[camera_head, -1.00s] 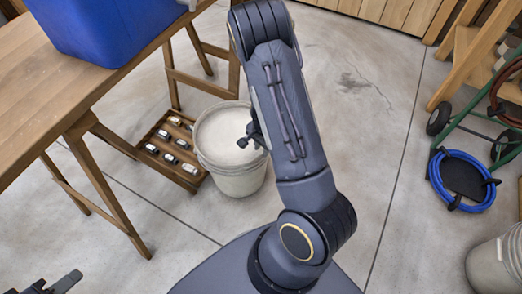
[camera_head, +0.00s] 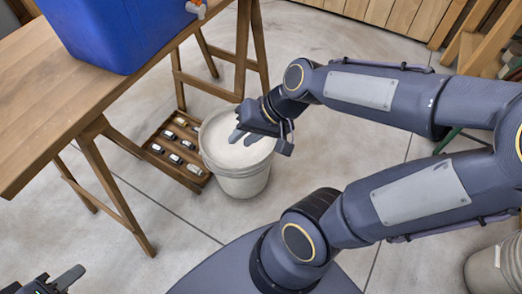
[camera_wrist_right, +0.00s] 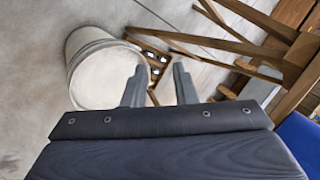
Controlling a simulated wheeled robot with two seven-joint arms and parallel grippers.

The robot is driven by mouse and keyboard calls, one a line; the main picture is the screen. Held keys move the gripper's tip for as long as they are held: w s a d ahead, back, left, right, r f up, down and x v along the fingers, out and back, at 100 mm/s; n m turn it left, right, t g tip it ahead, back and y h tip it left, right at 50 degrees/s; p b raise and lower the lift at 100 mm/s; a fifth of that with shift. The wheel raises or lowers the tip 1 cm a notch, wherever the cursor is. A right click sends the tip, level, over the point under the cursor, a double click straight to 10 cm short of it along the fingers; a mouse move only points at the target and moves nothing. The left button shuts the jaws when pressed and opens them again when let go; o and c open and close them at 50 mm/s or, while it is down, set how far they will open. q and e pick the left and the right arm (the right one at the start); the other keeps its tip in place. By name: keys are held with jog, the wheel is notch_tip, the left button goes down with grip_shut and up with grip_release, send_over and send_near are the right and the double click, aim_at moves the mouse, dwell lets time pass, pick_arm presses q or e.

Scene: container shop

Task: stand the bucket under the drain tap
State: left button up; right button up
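The pale bucket (camera_head: 240,186) stands upright on the floor, right of the table, its round top light-coloured. In the right wrist view, the bucket (camera_wrist_right: 98,75) is at the left, beside the fingers. My right gripper (camera_head: 238,138) is over the bucket's top in the head view. Its two fingers (camera_wrist_right: 159,84) are apart with nothing between them. The drain tap (camera_head: 197,8), white and orange, shows at the top edge on the blue container (camera_head: 110,32) on the table. My left gripper (camera_head: 57,284) is partly visible at the bottom left, away from the bucket; its opening is unclear.
The wooden table (camera_head: 52,105) has trestle legs near the bucket. A low wooden tray (camera_head: 178,152) with several small items sits on the floor left of the bucket, close to it. Another pale bucket (camera_head: 490,268) stands at the lower right. Floor left of my base is clear.

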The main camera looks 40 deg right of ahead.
jog(key=s+r+n+t+h, duration=0.1)
jog(key=s+r+n, duration=0.1)
jog(key=s+n, duration=0.2)
jog(key=s, duration=0.3)
jog(key=shift+a+r, duration=0.25)
jog(key=shift+a, duration=0.15)
notch_tip(320, 180, up, 28)
jog(key=p, duration=2.8)
jog(key=shift+r, duration=0.25)
